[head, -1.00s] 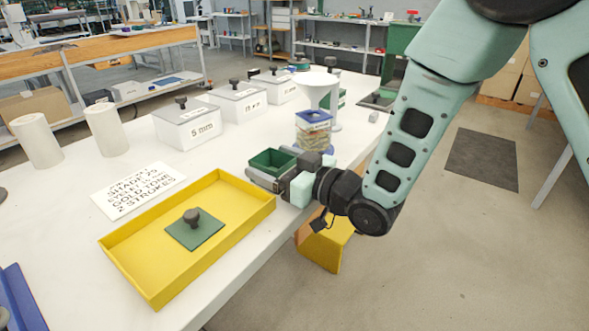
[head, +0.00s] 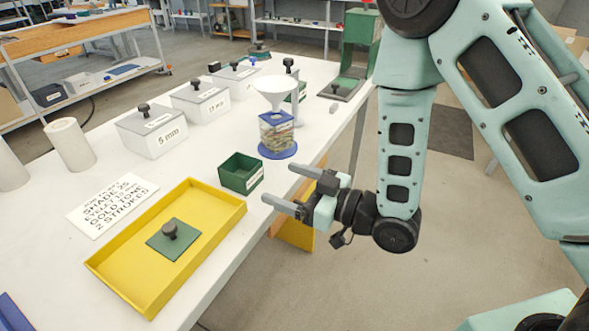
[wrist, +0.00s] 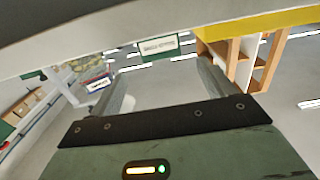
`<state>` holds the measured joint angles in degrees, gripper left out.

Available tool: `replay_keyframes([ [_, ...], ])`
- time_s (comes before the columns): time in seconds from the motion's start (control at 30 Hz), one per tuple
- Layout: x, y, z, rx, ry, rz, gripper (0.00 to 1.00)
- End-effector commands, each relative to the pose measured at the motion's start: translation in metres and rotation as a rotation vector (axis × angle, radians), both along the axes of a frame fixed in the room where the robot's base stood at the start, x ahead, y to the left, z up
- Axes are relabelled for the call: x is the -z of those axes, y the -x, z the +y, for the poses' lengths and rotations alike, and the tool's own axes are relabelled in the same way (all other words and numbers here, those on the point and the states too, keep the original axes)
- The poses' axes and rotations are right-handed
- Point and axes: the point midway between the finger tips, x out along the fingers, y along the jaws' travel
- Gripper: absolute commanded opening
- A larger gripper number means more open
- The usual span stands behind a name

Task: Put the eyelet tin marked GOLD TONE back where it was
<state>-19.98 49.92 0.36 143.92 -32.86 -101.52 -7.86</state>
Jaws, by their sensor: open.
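A small open green tin (head: 241,173) stands on the white table, right of the yellow tray. Its white front label is too small to read, so I cannot confirm GOLD TONE; the label side also shows in the wrist view (wrist: 158,46). My gripper (head: 279,183) is open and empty, just off the table's front edge. Its fingers point toward the tin with a gap between them and it. A green square lid (head: 160,243) with a dark knob lies in the yellow tray (head: 118,283).
A jar of eyelets (head: 276,135) under a white funnel (head: 275,92) stands on a blue disc behind the tin. Lidded grey boxes (head: 152,131) line the back. A printed card (head: 112,205) lies left of the tray. A green press (head: 359,55) stands far right.

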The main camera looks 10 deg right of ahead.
Motion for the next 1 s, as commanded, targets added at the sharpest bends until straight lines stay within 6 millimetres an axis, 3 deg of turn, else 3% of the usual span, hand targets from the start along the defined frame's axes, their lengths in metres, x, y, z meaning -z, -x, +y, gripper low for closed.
replay_keyframes([
  [0.57, -0.001, 0.006, -0.005, 0.005, 0.022, 0.011, 0.82],
  [0.83, -0.005, -0.003, 0.013, 0.024, 0.291, 0.173, 0.82],
  [1.0, -0.012, 0.009, 0.008, 0.064, 0.486, 0.339, 0.82],
])
